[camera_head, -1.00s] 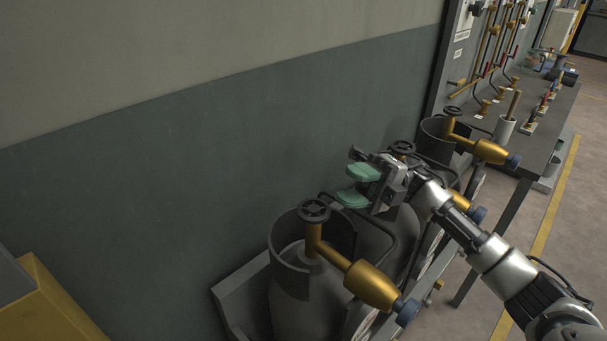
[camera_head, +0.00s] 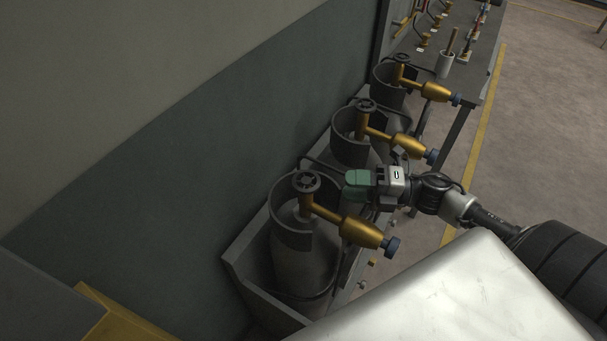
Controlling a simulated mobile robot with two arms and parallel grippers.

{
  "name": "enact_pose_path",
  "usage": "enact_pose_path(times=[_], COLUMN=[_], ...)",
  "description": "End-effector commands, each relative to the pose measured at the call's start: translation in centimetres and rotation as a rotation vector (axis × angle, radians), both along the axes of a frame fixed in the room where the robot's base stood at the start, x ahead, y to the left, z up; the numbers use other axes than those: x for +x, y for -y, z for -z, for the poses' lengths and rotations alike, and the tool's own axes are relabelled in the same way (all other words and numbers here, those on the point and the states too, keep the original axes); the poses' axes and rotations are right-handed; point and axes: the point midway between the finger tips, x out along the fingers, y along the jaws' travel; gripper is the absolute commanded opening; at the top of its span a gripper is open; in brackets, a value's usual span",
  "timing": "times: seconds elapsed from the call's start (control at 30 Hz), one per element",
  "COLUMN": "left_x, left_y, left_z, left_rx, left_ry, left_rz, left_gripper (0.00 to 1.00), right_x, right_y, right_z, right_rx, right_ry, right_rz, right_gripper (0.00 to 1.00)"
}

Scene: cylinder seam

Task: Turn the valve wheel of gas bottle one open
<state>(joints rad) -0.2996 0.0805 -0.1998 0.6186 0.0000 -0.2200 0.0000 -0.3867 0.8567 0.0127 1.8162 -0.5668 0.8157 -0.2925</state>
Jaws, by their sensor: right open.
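Three grey gas bottles stand in a row along the wall, each with a dark valve wheel on a brass valve. The nearest bottle (camera_head: 295,262) has its wheel (camera_head: 307,181) on top. The middle bottle's wheel (camera_head: 366,105) and the farthest bottle's wheel (camera_head: 402,58) show behind it. I cannot read which bottle is number one. My right gripper (camera_head: 357,184) has green fingertips and is open, seen nearly edge-on. It points left toward the nearest wheel, a short gap to its right, and holds nothing. My left gripper is not in view.
Collars stand around the valves. A brass fitting with a blue end (camera_head: 361,232) juts right from the nearest valve, just below my right gripper. A grey rack (camera_head: 244,276) holds the bottles. A workbench (camera_head: 466,50) stands beyond. The wall is close on the left.

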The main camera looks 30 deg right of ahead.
Motion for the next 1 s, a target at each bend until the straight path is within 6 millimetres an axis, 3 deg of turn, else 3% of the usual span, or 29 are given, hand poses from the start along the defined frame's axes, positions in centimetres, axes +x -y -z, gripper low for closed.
enact_pose_path(times=[0.5,0.97,1.0], left_x=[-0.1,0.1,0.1], left_y=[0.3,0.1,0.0], left_z=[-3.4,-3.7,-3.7], left_rx=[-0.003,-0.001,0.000], left_ry=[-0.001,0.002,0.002], left_rz=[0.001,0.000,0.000], left_gripper=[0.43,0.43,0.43], right_x=[4.9,5.6,5.5], right_y=[-7.2,-8.3,-8.3], right_z=[-0.4,0.0,0.0], right_rx=[0.006,0.004,0.004], right_ry=[0.000,-0.001,-0.001], right_rz=[-0.002,-0.003,-0.003], right_gripper=[0.40,0.40,0.34])
